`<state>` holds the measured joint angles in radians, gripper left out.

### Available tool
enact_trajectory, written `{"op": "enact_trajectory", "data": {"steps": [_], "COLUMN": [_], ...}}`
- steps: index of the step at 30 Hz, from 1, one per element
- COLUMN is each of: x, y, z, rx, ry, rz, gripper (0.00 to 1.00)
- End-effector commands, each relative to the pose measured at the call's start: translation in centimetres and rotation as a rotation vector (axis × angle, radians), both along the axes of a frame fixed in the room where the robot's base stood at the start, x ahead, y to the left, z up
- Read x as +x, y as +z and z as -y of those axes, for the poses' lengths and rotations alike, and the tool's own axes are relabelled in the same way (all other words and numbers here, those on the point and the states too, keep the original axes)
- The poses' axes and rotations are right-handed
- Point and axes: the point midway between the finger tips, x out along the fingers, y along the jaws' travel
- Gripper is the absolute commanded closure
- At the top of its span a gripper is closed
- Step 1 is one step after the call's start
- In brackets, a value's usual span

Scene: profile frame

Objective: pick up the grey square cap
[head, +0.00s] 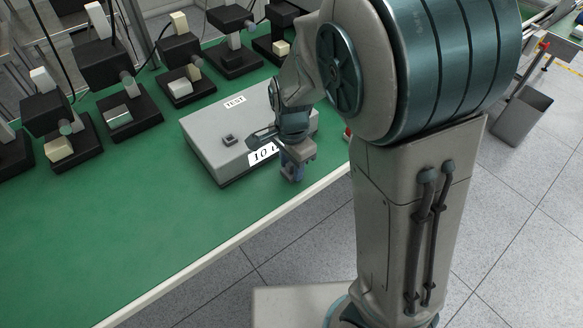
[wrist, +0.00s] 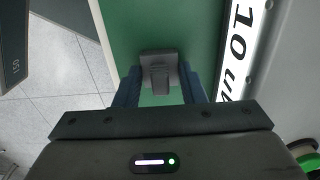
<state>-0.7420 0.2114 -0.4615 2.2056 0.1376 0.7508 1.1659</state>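The grey square cap (wrist: 158,66) shows in the wrist view as a small grey piece with a square outline and a narrower raised middle. It lies between the two dark blue fingers of my gripper (wrist: 160,86), with green tabletop behind it. The fingers are spread about as wide as the cap; I cannot tell whether they press on its sides. In the head view my gripper (head: 293,173) points down, low over the green table (head: 120,235) near its front edge, in front of the grey test box (head: 205,128). The cap cannot be made out clearly there.
The test box carries a white "TEST" label and a small dark-centred square (head: 229,140) on top. Several black fixtures (head: 120,115) line the table's back. The table's left front is clear. A grey bin (head: 523,116) stands on the floor at right.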

Motion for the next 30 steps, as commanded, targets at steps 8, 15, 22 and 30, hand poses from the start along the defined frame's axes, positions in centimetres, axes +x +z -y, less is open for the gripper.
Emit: {"op": "enact_trajectory", "data": {"steps": [8,15,22,30], "x": [0.0,0.0,0.1,-1.2], "y": [0.0,0.7,4.4,7.8], "z": [0.0,0.0,-0.1,6.2], "rx": [0.0,0.001,0.004,0.003], "ry": [0.0,0.002,0.002,-0.005], "rz": [0.0,0.001,0.006,0.004], "gripper": [0.86,0.86,0.86,0.86]}}
